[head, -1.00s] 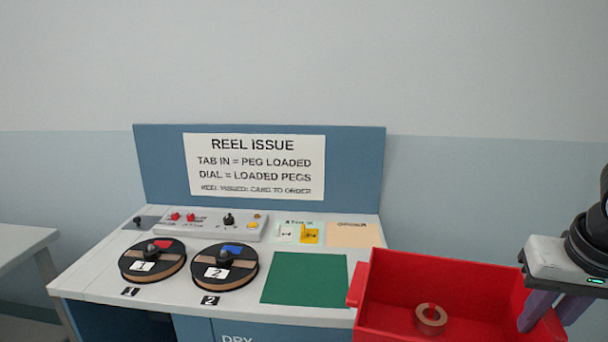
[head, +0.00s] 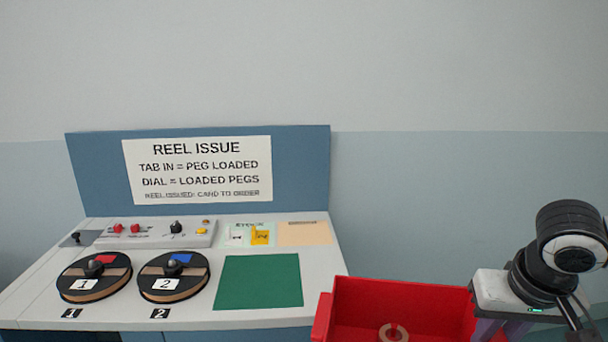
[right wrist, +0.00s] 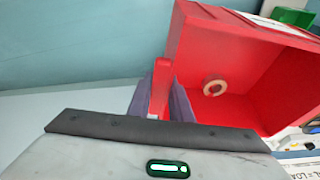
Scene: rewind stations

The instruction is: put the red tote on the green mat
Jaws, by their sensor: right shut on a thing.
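The red tote (head: 345,296) is at the bottom of the head view, just right of the station's worktop, with a brown tape ring (head: 388,334) inside it. My right gripper (head: 490,330) is at the tote's right side, its fingertips partly cut off by the frame. In the right wrist view my right gripper (right wrist: 162,97) is shut on the tote's red edge or handle, one finger on each side. The red tote (right wrist: 195,60) shows there with the ring (right wrist: 215,88) inside. The green mat (head: 259,282) lies bare on the worktop, left of the tote. My left gripper is not in view.
Two black reels, reel 1 (head: 94,277) and reel 2 (head: 173,277), lie left of the mat. A switch panel (head: 155,235), cards (head: 260,235) and a beige patch (head: 304,233) are behind. An upright sign board (head: 300,170) closes the back.

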